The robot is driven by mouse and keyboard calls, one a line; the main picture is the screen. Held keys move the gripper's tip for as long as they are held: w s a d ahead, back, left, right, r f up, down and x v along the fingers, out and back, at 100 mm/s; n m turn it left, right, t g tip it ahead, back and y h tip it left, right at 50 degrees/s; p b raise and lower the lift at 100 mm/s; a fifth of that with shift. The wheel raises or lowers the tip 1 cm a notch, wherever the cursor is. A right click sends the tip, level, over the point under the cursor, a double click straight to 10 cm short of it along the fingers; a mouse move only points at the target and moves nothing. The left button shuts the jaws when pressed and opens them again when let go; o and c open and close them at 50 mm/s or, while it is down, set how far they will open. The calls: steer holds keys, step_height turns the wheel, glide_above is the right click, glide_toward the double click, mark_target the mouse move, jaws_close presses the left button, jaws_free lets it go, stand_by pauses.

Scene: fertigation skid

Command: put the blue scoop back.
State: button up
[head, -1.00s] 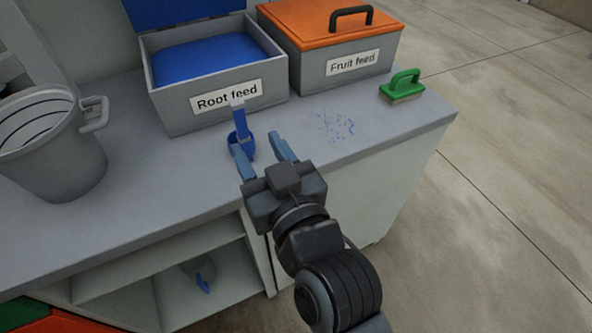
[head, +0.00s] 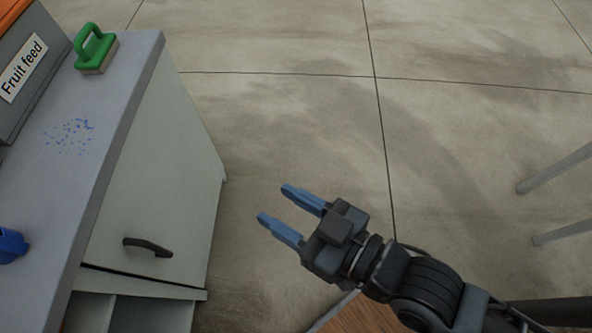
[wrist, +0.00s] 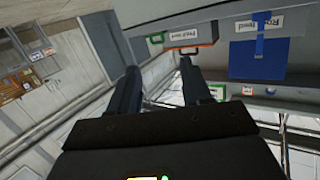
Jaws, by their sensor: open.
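Part of the blue scoop (head: 12,245) shows at the left edge of the head view, at the counter; the rest of it is cut off by the frame. My gripper (head: 275,203) is open and empty, out over the floor to the right of the counter, well apart from the scoop. Its two fingers also show spread in the wrist view (wrist: 160,85), with nothing between them. The blue area under the Root feed label in the wrist view is too unclear to tell the scoop apart there.
The grey counter (head: 62,185) holds the Fruit feed box (head: 22,70), a green-handled brush (head: 95,50) and blue specks (head: 70,135). Below is a cabinet door (head: 165,160) with a dark handle (head: 148,246). The floor (head: 290,120) right of it is clear; pale legs (head: 560,168) stand at the far right.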

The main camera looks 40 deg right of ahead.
steer(key=s+d+r+m+h, duration=0.1)
steer(key=s+d+r+h, duration=0.1)
steer(key=s+d, duration=0.3)
steer(key=s+d+r+m+h, duration=0.1)
steer(key=s+d+r+h, duration=0.1)
steer(key=s+d, duration=0.4)
steer(key=s+r, duration=0.1)
steer(key=s, duration=0.3)
steer(key=shift+s+g+h, duration=0.25)
steer(key=shift+g+h, duration=0.05)
steer(key=shift+h, duration=0.1)
stand_by(0.7)
steer(key=shift+c, duration=0.6)
